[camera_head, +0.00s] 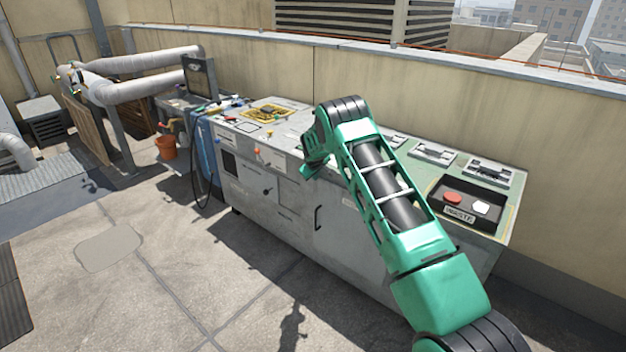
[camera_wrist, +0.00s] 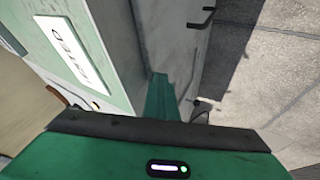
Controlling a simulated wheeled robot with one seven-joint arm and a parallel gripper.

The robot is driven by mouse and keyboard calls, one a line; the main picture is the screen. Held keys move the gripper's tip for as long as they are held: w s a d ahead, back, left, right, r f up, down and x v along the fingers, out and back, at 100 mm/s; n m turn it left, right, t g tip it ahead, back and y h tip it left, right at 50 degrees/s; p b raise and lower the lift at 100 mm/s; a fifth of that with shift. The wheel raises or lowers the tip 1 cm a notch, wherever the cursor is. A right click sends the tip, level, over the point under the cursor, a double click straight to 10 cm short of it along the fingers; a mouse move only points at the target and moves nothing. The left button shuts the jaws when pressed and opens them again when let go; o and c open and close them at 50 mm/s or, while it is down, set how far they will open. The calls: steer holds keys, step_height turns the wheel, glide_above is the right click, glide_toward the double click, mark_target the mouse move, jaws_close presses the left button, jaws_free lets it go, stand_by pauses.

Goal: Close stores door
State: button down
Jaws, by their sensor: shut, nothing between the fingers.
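A long grey workbench (camera_head: 275,195) with doors in its front runs along the wall. A door panel with a black upright handle (camera_head: 318,217) is in its front, left of my arm; I cannot read a stores label or tell whether the door is fully flush. The wrist view shows a grey panel (camera_wrist: 168,35) with a dark handle (camera_wrist: 201,18). My gripper (camera_head: 314,166) is at the bench's front top edge, above the handle. Its green finger (camera_wrist: 158,100) points down beside the grey panel; contact is unclear. It is shut and empty. My arm hides part of the bench front.
A dark recess labelled WASTE (camera_head: 460,216) is at the bench's right end, with a red and a white item. The concrete floor (camera_head: 150,270) in front is mostly clear.

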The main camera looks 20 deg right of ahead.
steer(key=s+a+r, duration=0.6)
steer(key=s+r, duration=0.1)
steer(key=r, duration=0.1)
steer(key=s+d+r+m+g, duration=0.1)
steer(key=s+d+r+m, duration=0.15)
steer(key=s+r, duration=0.55)
steer(key=s+d+r+m+g, duration=0.1)
steer(key=s+d+r+g, duration=0.2)
steer(key=s, duration=0.9)
steer(key=s+d+r+m, duration=0.2)
steer(key=s+d+r, duration=0.1)
steer(key=s+r, duration=0.5)
steer(key=s+a+m+g+y, duration=0.1)
steer(key=s+a+m, duration=0.1)
steer(key=s, duration=1.7)
steer(key=s+a+m+g+y, duration=0.2)
steer(key=s+a+m, duration=0.1)
steer(key=s, duration=1.6)
steer(key=shift+a, duration=0.75)
steer(key=shift+r, duration=0.1)
